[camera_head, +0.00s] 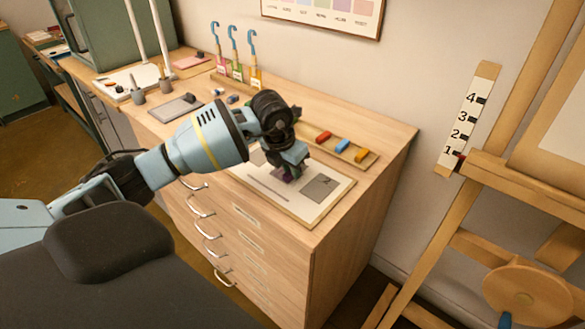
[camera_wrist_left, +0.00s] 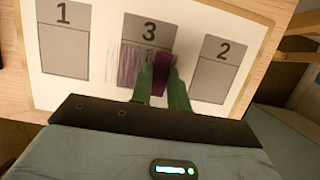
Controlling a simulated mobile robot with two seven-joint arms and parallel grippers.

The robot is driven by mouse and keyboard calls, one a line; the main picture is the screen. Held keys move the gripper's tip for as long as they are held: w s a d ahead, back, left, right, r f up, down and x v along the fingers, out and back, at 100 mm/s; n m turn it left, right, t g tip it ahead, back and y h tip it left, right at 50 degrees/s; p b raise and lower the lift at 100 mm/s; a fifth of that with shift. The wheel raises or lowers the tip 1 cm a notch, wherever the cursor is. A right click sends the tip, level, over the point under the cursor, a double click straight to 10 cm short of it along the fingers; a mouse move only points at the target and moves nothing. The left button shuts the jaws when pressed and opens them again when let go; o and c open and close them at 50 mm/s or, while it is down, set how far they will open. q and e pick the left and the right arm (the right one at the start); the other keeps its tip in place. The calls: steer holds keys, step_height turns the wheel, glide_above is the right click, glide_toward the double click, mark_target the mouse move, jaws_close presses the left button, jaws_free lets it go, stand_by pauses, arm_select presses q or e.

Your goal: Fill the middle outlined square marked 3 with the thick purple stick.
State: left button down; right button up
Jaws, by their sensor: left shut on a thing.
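My left gripper (camera_head: 287,171) is over the white sheet on the cabinet top. It is shut on the thick purple stick (camera_wrist_left: 161,72), which shows between the green fingers in the left wrist view. The middle grey square marked 3 (camera_wrist_left: 149,30) carries purple strokes over its lower left part, and some strokes run past its left edge. The stick is over the right part of that square; I cannot tell whether its tip touches the paper. The square marked 1 (camera_wrist_left: 64,50) and the square marked 2 (camera_wrist_left: 213,73) are plain grey. My right gripper is not in view.
A wooden tray (camera_head: 358,156) with red, blue and orange sticks lies behind the sheet (camera_head: 310,213). Several blue-hooked tools (camera_head: 233,55) stand at the wall. A grey slab (camera_head: 175,107) lies to the left. A wooden easel (camera_head: 460,190) stands at the right, beyond the cabinet edge.

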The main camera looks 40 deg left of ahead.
arm_select(q)
steer(key=shift+a, duration=1.1)
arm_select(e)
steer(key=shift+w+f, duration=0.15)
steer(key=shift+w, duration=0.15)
arm_select(q)
steer(key=shift+w+a+f, duration=0.1)
steer(key=shift+a, duration=0.05)
steer(key=shift+a+b, duration=0.3)
steer(key=shift+a, duration=0.95)
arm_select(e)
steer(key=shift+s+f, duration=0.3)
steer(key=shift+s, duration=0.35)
